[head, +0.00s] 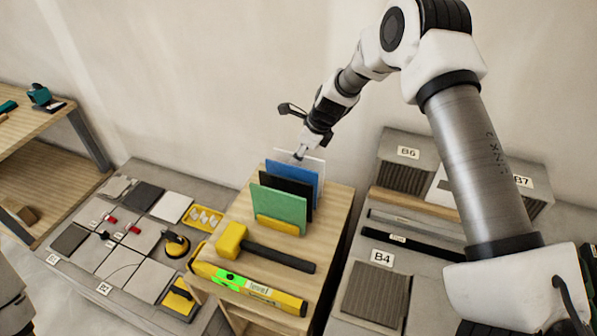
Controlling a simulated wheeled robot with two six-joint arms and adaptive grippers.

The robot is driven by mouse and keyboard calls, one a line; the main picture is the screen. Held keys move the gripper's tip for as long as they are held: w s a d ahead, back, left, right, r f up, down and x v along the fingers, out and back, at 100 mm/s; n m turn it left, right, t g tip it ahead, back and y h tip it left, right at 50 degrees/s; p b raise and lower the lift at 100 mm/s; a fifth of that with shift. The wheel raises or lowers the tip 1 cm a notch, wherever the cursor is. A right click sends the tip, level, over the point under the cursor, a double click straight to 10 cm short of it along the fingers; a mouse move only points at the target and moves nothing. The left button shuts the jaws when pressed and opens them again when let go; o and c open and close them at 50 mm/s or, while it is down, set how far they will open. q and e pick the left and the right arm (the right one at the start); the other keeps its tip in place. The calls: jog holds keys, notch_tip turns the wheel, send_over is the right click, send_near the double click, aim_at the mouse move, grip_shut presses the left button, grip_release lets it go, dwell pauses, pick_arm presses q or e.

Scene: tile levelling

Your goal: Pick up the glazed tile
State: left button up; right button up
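Several tiles stand upright in a yellow rack (277,226) on a wooden stand: a green tile (278,207) in front, then a black tile (285,184), a blue tile (293,180) and a pale grey-white tile (313,165) at the back. I cannot tell from looks alone which is the glazed one. My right gripper (299,154) points down at the top edge of the pale tile, at the back of the rack. Its fingertips are small and partly hidden by the tiles, so its grip is unclear. My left gripper is out of view.
A yellow mallet (231,240) and a yellow level (247,289) lie in front of the rack. Left is a low slab with laid tiles (118,262), a suction cup (176,244) and a spacer tray (203,218).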

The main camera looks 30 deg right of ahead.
jog(key=shift+f, duration=0.2)
jog(key=shift+w+f, duration=0.25)
jog(key=shift+f, duration=0.15)
jog(key=shift+s, duration=0.1)
jog(key=shift+r, duration=0.1)
grip_shut()
